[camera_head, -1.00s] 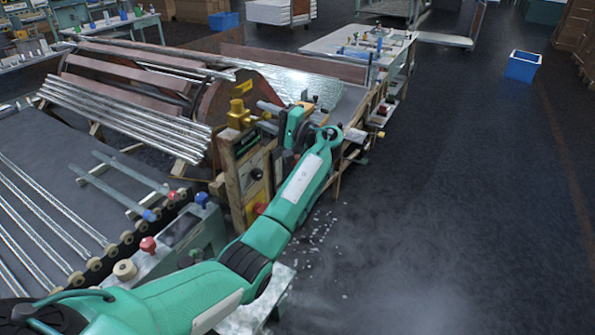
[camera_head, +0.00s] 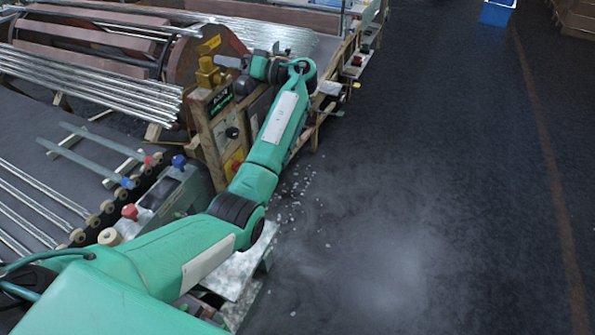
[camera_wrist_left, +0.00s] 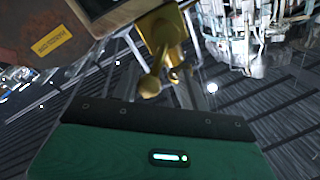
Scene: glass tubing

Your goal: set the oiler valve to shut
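The brass oiler (camera_head: 207,75) stands on top of the wooden-framed machine post in the head view. In the left wrist view its brass body (camera_wrist_left: 163,28) hangs near the top middle, with small rounded brass ends near the dark edge of my gripper housing. I cannot tell which part is the valve lever or how it is set. My left gripper (camera_head: 244,68) is just right of the oiler, at about its height. Its fingers are too small and covered to read, and I cannot tell whether it touches the brass. My right gripper is out of view.
The machine post (camera_head: 215,130) carries a black knob (camera_head: 232,132) and a yellow panel. Bundled glass tubes (camera_head: 90,85) lie at left. A control box (camera_head: 180,195) with red and blue knobs stands beside my arm. Open floor (camera_head: 430,180) lies to the right.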

